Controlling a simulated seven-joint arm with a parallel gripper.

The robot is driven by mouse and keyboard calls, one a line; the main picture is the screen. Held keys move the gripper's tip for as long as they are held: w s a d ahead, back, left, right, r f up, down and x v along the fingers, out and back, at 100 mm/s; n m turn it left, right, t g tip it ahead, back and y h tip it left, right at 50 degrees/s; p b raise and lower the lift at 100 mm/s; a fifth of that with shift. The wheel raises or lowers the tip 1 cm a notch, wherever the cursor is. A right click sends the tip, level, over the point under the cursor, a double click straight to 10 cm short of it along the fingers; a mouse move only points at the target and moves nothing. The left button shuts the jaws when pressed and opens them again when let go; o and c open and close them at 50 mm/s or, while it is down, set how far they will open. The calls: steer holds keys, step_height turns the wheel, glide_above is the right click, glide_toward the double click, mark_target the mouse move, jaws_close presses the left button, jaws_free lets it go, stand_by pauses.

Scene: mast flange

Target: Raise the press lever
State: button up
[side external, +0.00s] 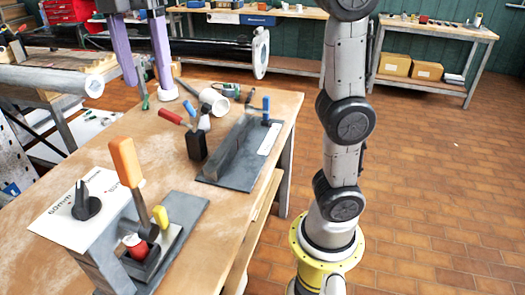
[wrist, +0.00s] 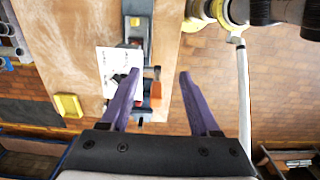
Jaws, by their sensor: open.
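The press lever has an orange handle (side external: 124,162) and stands steeply up from a grey metal base (side external: 190,212) at the table's near end, leaning slightly left in the side view. A yellow knob (side external: 160,216) and a red cap (side external: 136,246) sit by its foot. In the wrist view the orange handle (wrist: 156,95) shows between my purple fingers, apart from both. My gripper (side external: 148,88) is open and empty, with fingers pointing down; it also shows in the wrist view (wrist: 160,72). In the side view it hangs high over the table's far left part, away from the lever.
A second grey fixture (side external: 235,160), a black block (side external: 196,145) and a white cylinder (side external: 214,101) stand farther back on the wooden table (side external: 190,275). A yellow bin (wrist: 68,105) is left in the wrist view.

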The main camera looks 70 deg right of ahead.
steer(key=s+d+f+m+t, duration=0.1)
steer(key=s+d+m+t, duration=0.1)
steer(key=s+d+m, duration=0.5)
steer(key=s+d+f+m+t, duration=0.1)
steer(key=s+f+m, duration=0.1)
steer(key=f, duration=0.4)
steer(key=s+d+f+m+t, duration=0.1)
steer(key=s+d+f+m, duration=0.1)
steer(key=f+m, duration=0.2)
steer(key=s+d+f+m+t, duration=0.1)
steer(key=f+m, duration=0.3)
steer(key=f, duration=0.5)
steer(key=shift+s+d, duration=0.45)
steer(key=shift+s, duration=0.1)
steer(key=shift+f, duration=0.1)
